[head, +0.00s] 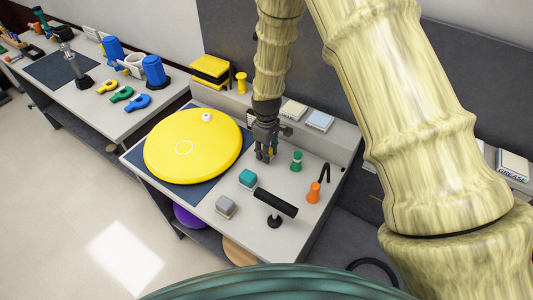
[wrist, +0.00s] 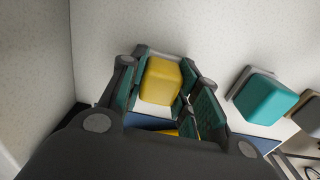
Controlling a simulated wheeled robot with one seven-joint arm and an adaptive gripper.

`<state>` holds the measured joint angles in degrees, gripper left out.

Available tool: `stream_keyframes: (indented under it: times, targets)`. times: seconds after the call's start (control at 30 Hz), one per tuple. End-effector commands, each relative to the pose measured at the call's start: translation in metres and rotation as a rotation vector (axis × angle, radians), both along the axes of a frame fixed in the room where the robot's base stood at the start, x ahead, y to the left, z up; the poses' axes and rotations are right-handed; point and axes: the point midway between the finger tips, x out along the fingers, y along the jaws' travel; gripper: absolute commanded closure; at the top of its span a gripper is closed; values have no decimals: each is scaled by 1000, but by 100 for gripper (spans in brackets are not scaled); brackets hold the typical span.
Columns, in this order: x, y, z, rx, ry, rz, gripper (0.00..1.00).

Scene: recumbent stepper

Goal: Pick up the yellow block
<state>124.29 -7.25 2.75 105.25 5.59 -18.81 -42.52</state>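The yellow block (wrist: 162,82) shows in the wrist view between the fingers of my gripper (wrist: 163,92). The fingers have teal pads and stand apart, one on each side of the block. Pale table surface shows beside the block, and I see no clear grip on it. In the head view my gripper (head: 265,153) points down, low over the back part of the grey table (head: 290,232), right of the big yellow disc. There the block is mostly hidden by the fingers.
A teal block (head: 247,178) and a grey block (head: 226,206) stand nearer the front. A green piece (head: 296,160) and an orange piece (head: 314,192) stand to the right. A black T-shaped handle (head: 275,203) stands in front. The yellow disc (head: 190,160) fills the left.

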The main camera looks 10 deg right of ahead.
Motion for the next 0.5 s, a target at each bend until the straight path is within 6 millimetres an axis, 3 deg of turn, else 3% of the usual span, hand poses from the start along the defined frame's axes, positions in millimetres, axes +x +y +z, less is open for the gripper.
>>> stream_keyframes:
  times: [0.3, 0.5]
  targets:
    - [0, 0, 1, 0, 0, 0, 92]
    - [1, 0, 15, 0, -1, 0, 92]
